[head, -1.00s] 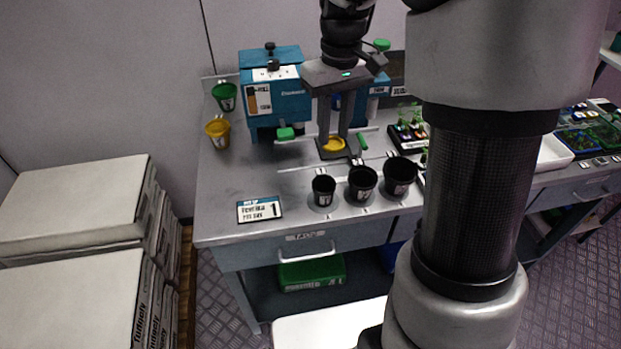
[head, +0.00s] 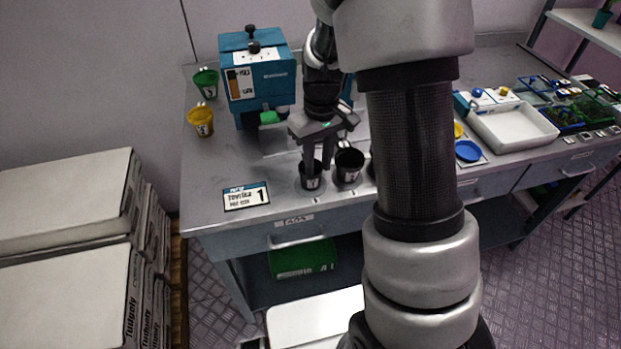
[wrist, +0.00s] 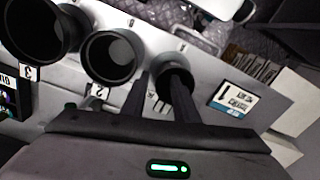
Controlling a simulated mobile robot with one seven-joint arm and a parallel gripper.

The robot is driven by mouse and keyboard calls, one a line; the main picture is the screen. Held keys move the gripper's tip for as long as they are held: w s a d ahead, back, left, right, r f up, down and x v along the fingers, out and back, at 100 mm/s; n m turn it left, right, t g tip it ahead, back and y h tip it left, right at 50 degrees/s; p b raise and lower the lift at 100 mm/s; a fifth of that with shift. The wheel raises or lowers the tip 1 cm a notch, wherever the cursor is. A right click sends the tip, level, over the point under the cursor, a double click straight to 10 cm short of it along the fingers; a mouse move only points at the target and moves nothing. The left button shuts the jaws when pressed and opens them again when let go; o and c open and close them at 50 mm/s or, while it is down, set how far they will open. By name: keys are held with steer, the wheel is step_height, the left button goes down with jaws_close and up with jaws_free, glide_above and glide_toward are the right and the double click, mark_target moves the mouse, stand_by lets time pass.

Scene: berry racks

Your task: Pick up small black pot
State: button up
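The small black pot (head: 312,183) stands upright on the bench, leftmost in a row of black pots. It also shows in the wrist view (wrist: 160,86), partly covered by a finger. My gripper (head: 318,167) is open and points down at this pot, with its fingers at rim height. In the wrist view my gripper (wrist: 160,76) has one finger left of the pot and the other across its opening. Whether that finger is inside the pot or only above it, I cannot tell. I see no clear grip on the pot.
A medium black pot (head: 348,166) stands close on the right. A larger black pot (wrist: 36,32) is mostly behind my arm in the head view. A card marked 1 (head: 246,196) lies on the left. A blue machine (head: 258,78) stands behind.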

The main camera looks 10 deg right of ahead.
steer(key=shift+f, duration=0.95)
steer(key=shift+c, duration=0.3)
jaws_close()
steer(key=shift+r, duration=0.1)
